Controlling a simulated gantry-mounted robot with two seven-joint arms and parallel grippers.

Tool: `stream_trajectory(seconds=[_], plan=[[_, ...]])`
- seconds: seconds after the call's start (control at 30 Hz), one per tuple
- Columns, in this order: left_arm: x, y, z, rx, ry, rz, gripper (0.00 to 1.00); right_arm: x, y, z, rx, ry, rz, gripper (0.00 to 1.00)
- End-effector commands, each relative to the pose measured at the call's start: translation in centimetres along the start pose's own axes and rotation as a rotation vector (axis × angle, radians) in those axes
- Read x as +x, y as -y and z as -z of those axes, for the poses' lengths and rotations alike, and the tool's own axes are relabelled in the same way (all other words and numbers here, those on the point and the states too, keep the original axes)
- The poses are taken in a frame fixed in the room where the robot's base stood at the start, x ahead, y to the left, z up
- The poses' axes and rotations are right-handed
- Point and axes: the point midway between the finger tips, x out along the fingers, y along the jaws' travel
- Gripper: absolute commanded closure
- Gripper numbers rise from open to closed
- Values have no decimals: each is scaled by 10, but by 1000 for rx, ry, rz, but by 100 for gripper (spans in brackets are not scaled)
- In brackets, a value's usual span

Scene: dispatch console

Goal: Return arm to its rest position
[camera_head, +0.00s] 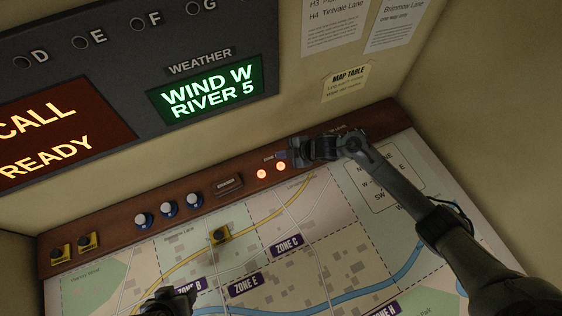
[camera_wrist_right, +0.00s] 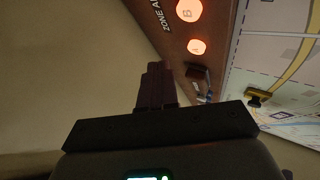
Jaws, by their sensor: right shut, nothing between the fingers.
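My right arm reaches in from the right in the head view. Its gripper (camera_head: 284,156) is over the brown ledge at the back of the map table, just above and right of two lit orange buttons. In the right wrist view its fingers (camera_wrist_right: 155,84) are together, with nothing between them. My left gripper (camera_head: 178,297) shows only in part at the bottom edge of the head view, over the map; its fingertips are not clear.
The ledge (camera_head: 110,229) holds lit buttons (camera_head: 262,174), several blue-and-white knobs (camera_head: 167,209) and yellow-and-black pieces (camera_head: 87,241). Another such piece (camera_head: 220,235) stands on the map (camera_head: 330,235). The display panel (camera_head: 120,55) and wall rise behind the ledge.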

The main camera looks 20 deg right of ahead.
Motion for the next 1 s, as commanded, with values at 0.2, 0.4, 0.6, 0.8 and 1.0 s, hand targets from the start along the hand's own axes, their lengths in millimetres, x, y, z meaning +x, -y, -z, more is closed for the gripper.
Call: stream_trajectory(seconds=[0.2, 0.4, 0.6, 0.8, 1.0], plan=[[-2, -2, 1, -6, -1, -5, 40, -1, -1, 1, 0, 0, 1, 100], [-2, -3, 1, -12, -2, -10, 40, -2, -1, 1, 0, 0, 0, 100], [-2, -3, 1, -12, -2, -10, 40, 1, 8, 8, 19, 12, -11, 100], [-2, -2, 1, -9, -1, -7, 40, -2, 47, 35, 148, 87, -73, 100], [-2, 0, 1, -3, 0, -2, 40, -51, 101, 53, 484, 248, -160, 100]])
